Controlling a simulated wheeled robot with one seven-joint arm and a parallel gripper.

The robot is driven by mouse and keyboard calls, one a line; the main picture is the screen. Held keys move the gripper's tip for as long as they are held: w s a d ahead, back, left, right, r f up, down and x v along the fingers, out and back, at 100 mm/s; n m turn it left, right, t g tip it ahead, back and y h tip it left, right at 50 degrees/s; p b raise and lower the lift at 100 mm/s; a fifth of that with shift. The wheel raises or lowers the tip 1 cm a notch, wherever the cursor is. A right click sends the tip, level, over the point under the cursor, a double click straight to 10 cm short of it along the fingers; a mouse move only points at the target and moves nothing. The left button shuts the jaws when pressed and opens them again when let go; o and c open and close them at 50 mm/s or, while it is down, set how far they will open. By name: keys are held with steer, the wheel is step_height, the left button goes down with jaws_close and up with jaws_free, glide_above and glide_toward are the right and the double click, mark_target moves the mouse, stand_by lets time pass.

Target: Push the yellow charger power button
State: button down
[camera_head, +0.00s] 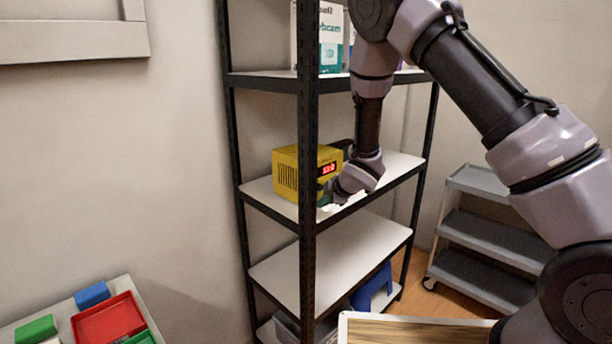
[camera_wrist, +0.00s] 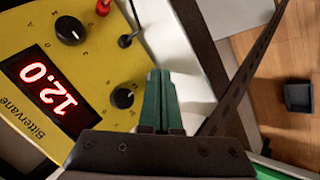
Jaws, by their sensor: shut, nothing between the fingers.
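The yellow charger (camera_head: 286,172) stands on a middle shelf of the rack, its red-lit display facing right. In the wrist view, its yellow front panel (camera_wrist: 96,72) fills the left side. The display (camera_wrist: 48,90) reads 12.0. Near it are a black knob (camera_wrist: 70,30), a lower black knob (camera_wrist: 122,97), a small black switch-like part (camera_wrist: 125,41) and a red terminal (camera_wrist: 103,8). I cannot tell which one is the power button. My gripper (camera_wrist: 158,74) is shut and empty, its green fingers beside the lower knob. Contact cannot be told. My gripper (camera_head: 327,190) also shows beside the charger's front.
The dark rack post (camera_head: 308,130) stands close in front of the charger. A webcam box (camera_head: 330,50) is on the shelf above. A grey cart (camera_head: 485,235) stands at right. A blue stool (camera_head: 374,287) sits low in the rack. A red tray (camera_head: 106,318) lies at lower left.

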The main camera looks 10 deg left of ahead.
stand_by(0.3)
steer(key=shift+s+d, duration=0.35)
steer(key=shift+d, duration=0.1)
steer(key=shift+s+d, duration=0.95)
steer(key=shift+d, duration=0.25)
steer(key=shift+s+d, duration=0.9)
steer(key=shift+d, duration=0.25)
